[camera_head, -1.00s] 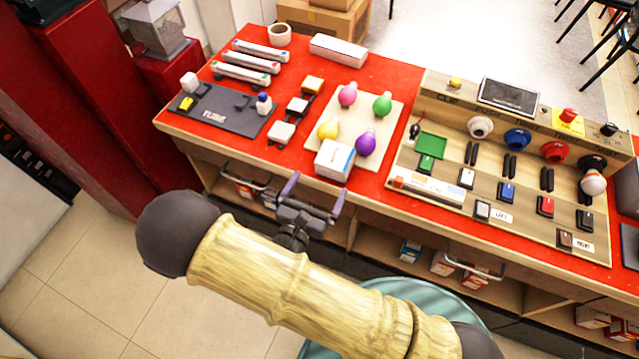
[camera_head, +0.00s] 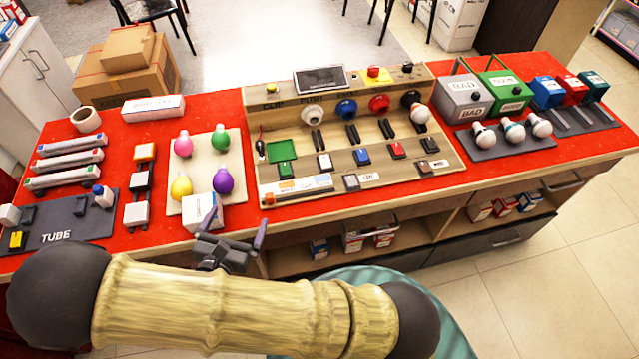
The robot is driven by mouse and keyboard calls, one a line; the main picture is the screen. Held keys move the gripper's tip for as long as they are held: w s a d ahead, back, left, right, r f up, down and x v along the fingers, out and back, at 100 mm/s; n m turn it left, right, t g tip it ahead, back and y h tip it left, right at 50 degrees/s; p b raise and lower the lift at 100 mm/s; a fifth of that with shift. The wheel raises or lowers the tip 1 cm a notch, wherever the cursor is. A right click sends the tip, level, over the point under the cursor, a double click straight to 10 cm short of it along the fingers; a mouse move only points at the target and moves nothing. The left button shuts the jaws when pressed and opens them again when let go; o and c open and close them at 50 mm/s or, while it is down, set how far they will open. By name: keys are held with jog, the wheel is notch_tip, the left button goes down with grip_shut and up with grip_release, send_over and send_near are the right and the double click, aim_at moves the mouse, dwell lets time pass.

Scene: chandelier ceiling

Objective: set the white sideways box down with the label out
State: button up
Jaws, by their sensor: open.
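A small white box (camera_head: 201,213) lies at the front edge of the light board (camera_head: 174,207) with the coloured bulbs, near the table's front edge. My gripper (camera_head: 236,226) is open and empty in front of the table. Its left finger overlaps the box's lower right in the picture; I cannot tell whether they touch. The box's label is not readable here. A longer white box (camera_head: 153,108) with faint lettering lies flat at the back left of the red tabletop (camera_head: 225,107).
Pink, green, yellow and purple bulbs (camera_head: 223,180) stand just behind the small box. A wooden switch panel (camera_head: 335,92) stands to the right and a dark TUBE tray (camera_head: 75,235) to the left. Shelves with small boxes (camera_head: 383,240) are below the tabletop.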

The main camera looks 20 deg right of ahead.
jog(key=s+d+r+m+g, duration=0.2)
jog(key=s+d+m+g, duration=0.1)
jog(key=d+m+g, duration=0.55)
jog(key=s+d+r+m+g, duration=0.1)
jog(key=s+d+m+g, duration=0.2)
jog(key=d+m+g, duration=0.5)
jog(key=w+d+r+m+t+y, duration=0.2)
jog(key=d+r+m+t+y, duration=0.2)
jog(key=r+m+y, duration=0.3)
jog(key=m+y, duration=0.1)
jog(key=m, duration=0.4)
jog(key=shift+w+d+r+t, duration=0.2)
jog(key=shift+r+t, duration=0.15)
jog(key=shift+r, duration=0.05)
jog(key=shift+m, duration=0.25)
